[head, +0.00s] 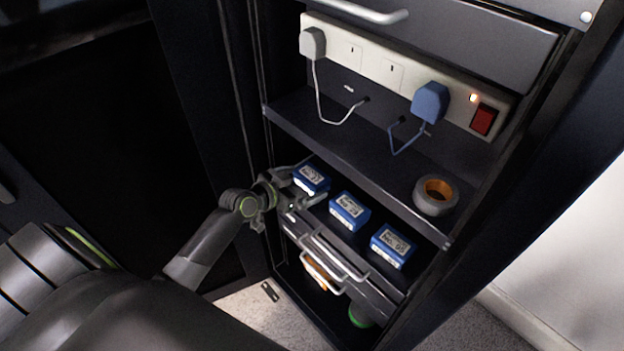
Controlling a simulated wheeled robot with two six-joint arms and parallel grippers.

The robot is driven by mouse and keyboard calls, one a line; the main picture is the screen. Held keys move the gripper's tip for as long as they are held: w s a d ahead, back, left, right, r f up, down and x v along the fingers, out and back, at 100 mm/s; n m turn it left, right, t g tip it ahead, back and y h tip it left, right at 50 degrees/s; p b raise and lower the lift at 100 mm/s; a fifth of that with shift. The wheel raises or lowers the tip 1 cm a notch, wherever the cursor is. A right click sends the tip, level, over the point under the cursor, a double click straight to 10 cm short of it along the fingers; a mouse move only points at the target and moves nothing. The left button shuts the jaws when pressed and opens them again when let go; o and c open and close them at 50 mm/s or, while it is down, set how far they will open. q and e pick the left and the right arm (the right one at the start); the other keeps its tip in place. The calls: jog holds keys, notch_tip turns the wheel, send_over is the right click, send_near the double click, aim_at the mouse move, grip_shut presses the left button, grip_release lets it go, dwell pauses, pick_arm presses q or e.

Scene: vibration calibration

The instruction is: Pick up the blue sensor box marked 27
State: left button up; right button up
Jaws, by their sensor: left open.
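Several blue sensor boxes with white labels stand in a row on the lower shelf (365,257): a left box (312,179), a middle box (349,211) and a right box (392,246). The right box's label seems to read No. 05; the other numbers are too small to read surely, so I cannot tell which is 27. My left gripper (303,185) is open at the left box, with one finger on its far side and one on its near side. I cannot tell whether they touch it. My right gripper is out of view.
A tape roll (435,197) sits on the shelf above (350,155). A power strip (375,68) with a white plug (312,43) and blue plug (430,101) is behind, cables hanging. Drawers with handles (340,256) lie below the boxes. The cabinet's side walls bound the space.

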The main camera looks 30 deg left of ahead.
aim_at(317, 175)
pick_arm(q)
jog(key=shift+r+x, duration=0.15)
jog(key=shift+x, duration=1.35)
jog(key=shift+r+x, duration=0.15)
jog(key=shift+x, duration=1.3)
jog(key=shift+w+a, duration=0.1)
jog(key=shift+w, duration=0.05)
jog(key=c, duration=0.9)
jog(key=shift+c, duration=0.2)
